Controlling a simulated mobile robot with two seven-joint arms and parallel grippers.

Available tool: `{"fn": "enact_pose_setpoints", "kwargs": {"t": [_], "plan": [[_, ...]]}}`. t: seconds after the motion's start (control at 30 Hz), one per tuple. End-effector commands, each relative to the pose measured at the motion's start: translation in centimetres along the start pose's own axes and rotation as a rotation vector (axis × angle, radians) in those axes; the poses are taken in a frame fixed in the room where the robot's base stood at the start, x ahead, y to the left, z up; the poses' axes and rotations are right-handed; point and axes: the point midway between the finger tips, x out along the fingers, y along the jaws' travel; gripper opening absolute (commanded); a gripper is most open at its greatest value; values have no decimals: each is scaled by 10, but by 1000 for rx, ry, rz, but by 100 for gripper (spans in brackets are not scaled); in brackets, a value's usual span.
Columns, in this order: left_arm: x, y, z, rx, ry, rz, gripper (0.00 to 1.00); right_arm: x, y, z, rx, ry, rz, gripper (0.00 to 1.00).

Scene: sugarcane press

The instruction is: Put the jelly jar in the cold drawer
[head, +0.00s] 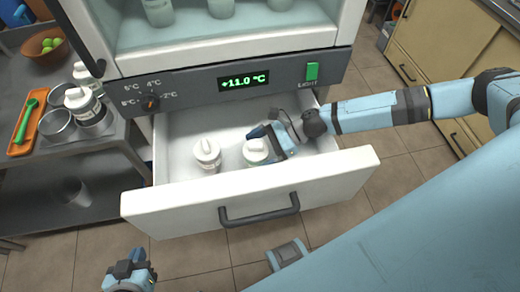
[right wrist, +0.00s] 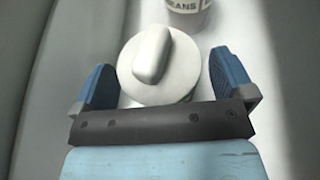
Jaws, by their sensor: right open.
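The cold drawer (head: 305,192) is pulled out under the cabinet, with a dark handle on its front. A white-lidded jar (head: 256,152) stands upright in it; its label is hidden, so I cannot read whether it is the jelly jar. My right gripper (head: 267,145) is inside the drawer, open, with a finger on each side of this jar's lid. The right wrist view shows the lid (right wrist: 158,62) between the fingers, with gaps beside it. My left gripper (head: 130,264) is low at the left, outside the drawer, away from the jars; its jaw opening is unclear.
Another white-lidded jar (head: 207,155) stands to the left in the drawer; the right wrist view shows a jar marked BEANS (right wrist: 187,8). The cabinet display (head: 244,81) reads +11.0 °C. A side table at left holds jars, metal pots and an orange tray (head: 28,122).

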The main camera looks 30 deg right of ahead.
Motion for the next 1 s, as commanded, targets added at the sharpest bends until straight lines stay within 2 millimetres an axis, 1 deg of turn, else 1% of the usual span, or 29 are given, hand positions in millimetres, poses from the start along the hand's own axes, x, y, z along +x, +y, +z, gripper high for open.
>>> {"fn": "enact_pose_setpoints", "kwargs": {"t": [0.1,0.13,0.3,0.4,0.5,0.67,1.0], "plan": [[-2,0,-3,-2,-1,0,0,-6,-1,12,-4,1,-1,100],[-2,0,-3,-3,-1,1,0,-13,0,9,1,2,-3,100],[-2,0,-2,-5,-4,0,0,-46,0,8,1,2,-3,100],[-2,0,-3,-6,-5,0,0,-62,0,8,0,1,-1,100],[-2,0,-2,-6,-5,0,0,-73,0,8,-1,1,-2,100],[-2,0,-2,-6,-7,0,0,-79,0,9,-2,0,1,100],[-2,-1,-2,-6,-7,-1,0,-79,0,9,-2,0,0,100]]}}
